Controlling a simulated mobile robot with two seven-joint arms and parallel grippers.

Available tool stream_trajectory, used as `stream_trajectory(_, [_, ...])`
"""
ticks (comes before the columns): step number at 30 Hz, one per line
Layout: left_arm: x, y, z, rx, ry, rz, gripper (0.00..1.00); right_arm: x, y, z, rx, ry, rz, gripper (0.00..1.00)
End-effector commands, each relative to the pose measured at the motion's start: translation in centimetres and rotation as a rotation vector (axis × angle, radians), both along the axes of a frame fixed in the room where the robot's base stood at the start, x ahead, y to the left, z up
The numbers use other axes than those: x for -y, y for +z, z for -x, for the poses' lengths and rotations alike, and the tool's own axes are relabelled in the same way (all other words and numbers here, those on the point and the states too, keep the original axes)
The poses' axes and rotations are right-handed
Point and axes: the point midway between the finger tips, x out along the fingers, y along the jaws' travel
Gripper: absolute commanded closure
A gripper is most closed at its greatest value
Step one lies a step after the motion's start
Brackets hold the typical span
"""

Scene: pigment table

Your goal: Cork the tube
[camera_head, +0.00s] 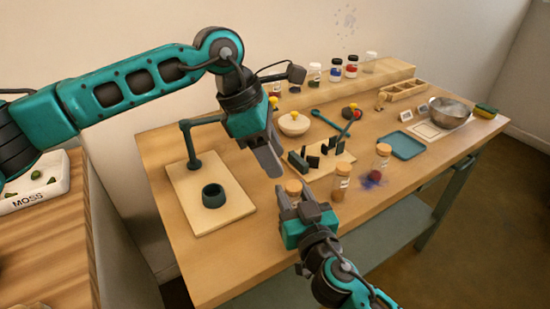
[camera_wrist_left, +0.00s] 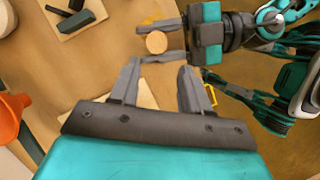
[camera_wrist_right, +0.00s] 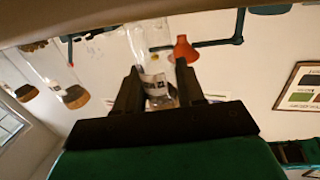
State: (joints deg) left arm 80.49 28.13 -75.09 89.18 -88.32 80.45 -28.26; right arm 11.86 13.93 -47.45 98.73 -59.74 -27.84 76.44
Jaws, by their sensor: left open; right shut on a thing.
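My right gripper (camera_head: 291,203) is shut on a clear glass tube with a white label (camera_wrist_right: 155,88). A round tan cork-like top (camera_head: 293,186) shows between its fingers; it also shows from above in the left wrist view (camera_wrist_left: 156,42). I cannot tell how deep this top sits in the tube. My left gripper (camera_head: 270,165) is open and empty, pointing down, above and slightly left of the held tube. In the left wrist view its spread fingertips (camera_wrist_left: 157,78) are just below the tan top in the picture, apart from it.
Two corked tubes (camera_head: 341,182) (camera_head: 381,162) stand to the right, with a purple stain beside one. A board with a teal stand and dark cup (camera_head: 213,196) is at left. A small rack (camera_head: 318,160) is behind. A blue tray (camera_head: 402,145) and metal bowl (camera_head: 450,112) lie right.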

Motion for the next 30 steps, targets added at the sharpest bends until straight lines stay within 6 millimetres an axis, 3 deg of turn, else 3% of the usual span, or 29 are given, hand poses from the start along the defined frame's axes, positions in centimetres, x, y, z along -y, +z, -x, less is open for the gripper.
stream_trajectory(6, [-1.8,4.5,0.0,0.006,0.002,0.002,0.53,0.0,-0.5,0.1,-0.008,0.0,0.003,1.0])
stream_trajectory(13, [-3.4,8.2,0.2,0.004,0.002,0.001,0.53,0.0,-0.5,0.1,-0.008,0.0,0.003,1.0])
stream_trajectory(18, [-3.9,9.4,0.2,0.003,0.001,0.0,0.53,0.0,-0.5,0.1,-0.008,0.0,0.003,1.0])
stream_trajectory(27, [-3.9,9.6,0.2,0.002,0.001,0.0,0.53,0.0,-0.5,0.1,-0.009,0.0,0.004,1.0])
stream_trajectory(28, [-3.9,9.6,0.2,0.002,0.001,0.0,0.53,0.0,-0.5,0.1,-0.009,0.0,0.004,0.6])
stream_trajectory(30, [-3.9,9.6,0.2,0.002,0.001,0.0,0.53,0.0,-0.4,0.1,-0.008,0.0,0.003,0.53])
